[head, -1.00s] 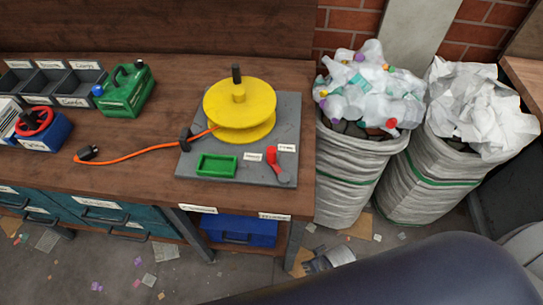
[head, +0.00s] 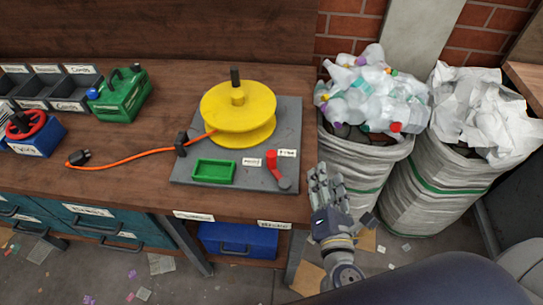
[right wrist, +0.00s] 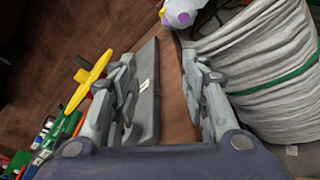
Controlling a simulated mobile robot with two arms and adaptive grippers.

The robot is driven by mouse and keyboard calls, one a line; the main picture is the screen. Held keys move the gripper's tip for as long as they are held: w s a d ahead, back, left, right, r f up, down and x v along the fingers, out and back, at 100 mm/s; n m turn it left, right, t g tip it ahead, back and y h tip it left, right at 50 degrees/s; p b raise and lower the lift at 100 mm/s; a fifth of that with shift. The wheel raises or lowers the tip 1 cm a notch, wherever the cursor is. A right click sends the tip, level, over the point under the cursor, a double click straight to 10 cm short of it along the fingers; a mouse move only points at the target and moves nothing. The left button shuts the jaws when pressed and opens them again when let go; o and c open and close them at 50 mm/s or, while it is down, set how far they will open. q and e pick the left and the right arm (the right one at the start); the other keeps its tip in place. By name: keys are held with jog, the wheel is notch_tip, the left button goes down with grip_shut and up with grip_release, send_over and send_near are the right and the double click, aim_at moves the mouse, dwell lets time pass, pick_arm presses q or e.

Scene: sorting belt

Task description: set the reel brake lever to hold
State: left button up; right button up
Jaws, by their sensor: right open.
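The red reel brake lever (head: 271,162) stands near the front right corner of the grey base plate (head: 292,125), with its grey pivot at its lower end. Small white labels lie on both sides of its top; their print is too small to read. The yellow reel (head: 238,115) with a black crank handle stands on the same plate. My right gripper (head: 322,178) is open and empty, right of the plate and past the table's right edge. In the right wrist view its open fingers (right wrist: 160,95) frame the plate's edge; the lever is hidden there. My left gripper is not in view.
A green tray (head: 214,171) and black clamp (head: 181,142) sit on the plate, with an orange cord (head: 120,157) running left. A green canister (head: 120,96) stands farther left. Sacks of bottles (head: 357,165) and paper (head: 430,190) stand right of the table.

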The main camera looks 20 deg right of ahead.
aim_at(273, 161)
jog(key=a+n+y, duration=0.2)
jog(key=a+n, duration=0.1)
jog(key=n, duration=0.1)
jog(key=a+n+t+y, duration=0.1)
jog(key=a+n+y, duration=0.1)
jog(key=a+n, duration=0.1)
jog(key=a+n+t+y, duration=0.1)
jog(key=a+n, duration=0.2)
jog(key=n, duration=0.2)
jog(key=shift+s+a+r+y, duration=0.15)
jog(key=shift+s+a+y, duration=0.1)
jog(key=shift+y, duration=0.15)
jog(key=shift+w, duration=0.3)
jog(key=w+p, duration=0.1)
jog(key=w, duration=0.2)
jog(key=w+p, duration=0.1)
jog(key=w, duration=0.2)
jog(key=w+p, duration=0.1)
jog(key=w, duration=0.2)
jog(key=shift+a, duration=0.4)
jog(key=shift+w, duration=0.55)
grip_shut()
